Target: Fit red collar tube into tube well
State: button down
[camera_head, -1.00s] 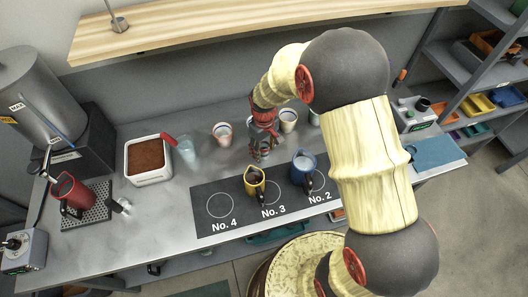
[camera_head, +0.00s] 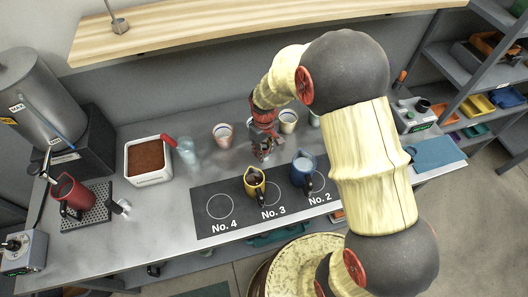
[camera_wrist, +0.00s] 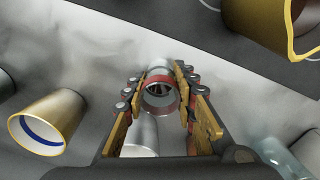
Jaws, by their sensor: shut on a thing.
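My gripper (camera_head: 263,155) is over the metal counter, behind the black mat. In the wrist view (camera_wrist: 160,98) its fingers are shut on the red collar tube (camera_wrist: 161,82), a pale metallic tube with a red band and an open, dark mouth facing the camera. The tube's far end is hard to make out against the counter, so I cannot tell whether it touches anything. I cannot pick out the tube well. A silvery cylinder (camera_wrist: 140,135) shows just below the tube in the wrist view, partly hidden by the gripper.
A yellow pitcher (camera_head: 254,181) and a blue pitcher (camera_head: 303,167) stand on the mat (camera_head: 207,222) in front of my gripper. Cups (camera_head: 222,131) (camera_head: 288,119) stand behind it. A glass (camera_head: 187,150) and white bin (camera_head: 147,178) are left. Bare counter lies between.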

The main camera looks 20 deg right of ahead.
jog(key=shift+r, duration=0.1)
jog(key=shift+r+p, duration=0.6)
jog(key=shift+r, duration=0.7)
jog(key=s+r+p, duration=0.3)
jog(key=s+r, duration=0.7)
jog(key=s, duration=0.3)
jog(key=shift+s+d+p, duration=0.4)
jog(key=shift+r, duration=0.1)
